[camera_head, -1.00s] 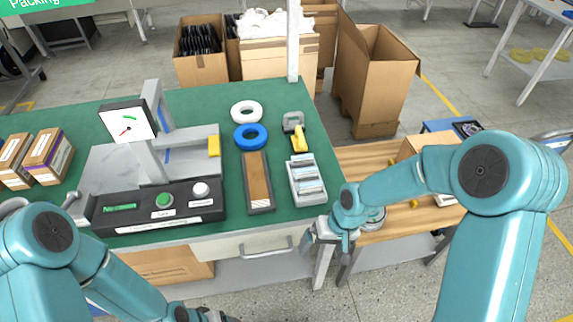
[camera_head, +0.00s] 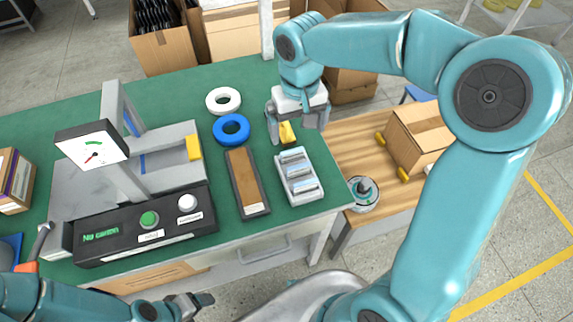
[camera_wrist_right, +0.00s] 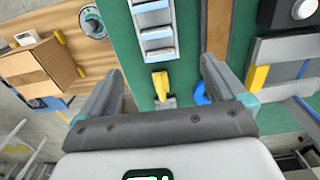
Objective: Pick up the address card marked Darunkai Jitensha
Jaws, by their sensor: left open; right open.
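A pale grey rack (camera_head: 299,178) near the bench's right edge holds what look like several cards in slots. It also shows at the top of the right wrist view (camera_wrist_right: 154,28). No writing is legible, so I cannot tell which card is marked Darunkai Jitensha. My right gripper (camera_head: 298,128) is open and empty, beyond the rack, above a yellow-handled tool (camera_head: 287,132). In the right wrist view that tool (camera_wrist_right: 160,84) lies between the spread fingers (camera_wrist_right: 161,66). My left gripper (camera_head: 203,300) is open and low, in front of the bench.
A white ring (camera_head: 223,92) and a blue ring (camera_head: 231,121) lie left of the right gripper. A brown tray (camera_head: 247,183) is left of the rack. A scale with a dial (camera_head: 92,150) and a button box (camera_head: 147,235) fill the bench's left.

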